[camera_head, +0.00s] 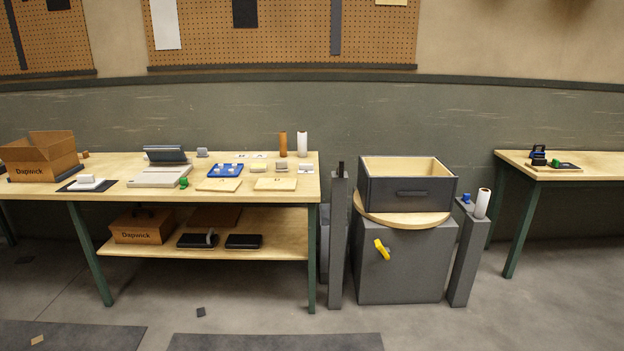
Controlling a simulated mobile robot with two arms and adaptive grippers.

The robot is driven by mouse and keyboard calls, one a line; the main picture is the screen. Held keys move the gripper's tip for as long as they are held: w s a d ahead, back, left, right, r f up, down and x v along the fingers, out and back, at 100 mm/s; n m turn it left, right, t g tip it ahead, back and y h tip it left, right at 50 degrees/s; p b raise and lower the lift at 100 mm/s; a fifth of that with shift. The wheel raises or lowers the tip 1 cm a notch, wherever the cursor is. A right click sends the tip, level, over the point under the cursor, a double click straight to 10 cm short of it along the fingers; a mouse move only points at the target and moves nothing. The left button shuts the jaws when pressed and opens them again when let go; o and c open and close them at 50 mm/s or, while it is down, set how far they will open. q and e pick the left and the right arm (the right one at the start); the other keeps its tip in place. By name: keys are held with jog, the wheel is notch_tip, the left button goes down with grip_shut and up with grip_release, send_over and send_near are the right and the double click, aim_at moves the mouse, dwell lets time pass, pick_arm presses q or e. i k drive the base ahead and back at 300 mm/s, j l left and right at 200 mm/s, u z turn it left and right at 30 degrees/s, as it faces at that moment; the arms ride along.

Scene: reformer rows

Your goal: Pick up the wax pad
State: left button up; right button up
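I cannot tell for sure which thing is the wax pad. Two flat pale yellow pads lie at the front edge of the long wooden table (110,198), a left pad (218,185) and a right pad (275,184). A smaller yellowish block (258,167) lies behind them, to the right of a blue tray (226,170) with small pale pieces. A small tan piece (37,339) lies on the dark floor mat at the lower left. Neither of my grippers shows in this view.
An open Dapwick carton (40,155) stands on the table's left end, a grey hinged device (162,176) mid-table. A grey open drawer box (408,190) sits on a round board on a grey cabinet (400,275). Grey posts flank it. The floor in front is mostly clear.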

aim_at(282, 166)
jog(key=i+l+u, duration=0.1)
jog(key=i, duration=0.4)
jog(key=i+l, duration=0.3)
jog(key=i, duration=0.2)
jog(key=i+l+u, duration=0.15)
jog(key=i, duration=0.3)
jog(key=i+l+u, duration=0.1)
jog(key=i+l, duration=0.2)
jog(key=i, duration=0.2)
jog(key=i+l+u, duration=0.1)
jog(key=i+l, duration=0.15)
jog(key=i+l+u, duration=0.1)
jog(key=l, duration=0.35)
jog(key=i+j+u, duration=0.25)
jog(key=i+u, duration=0.2)
jog(key=i, duration=0.2)
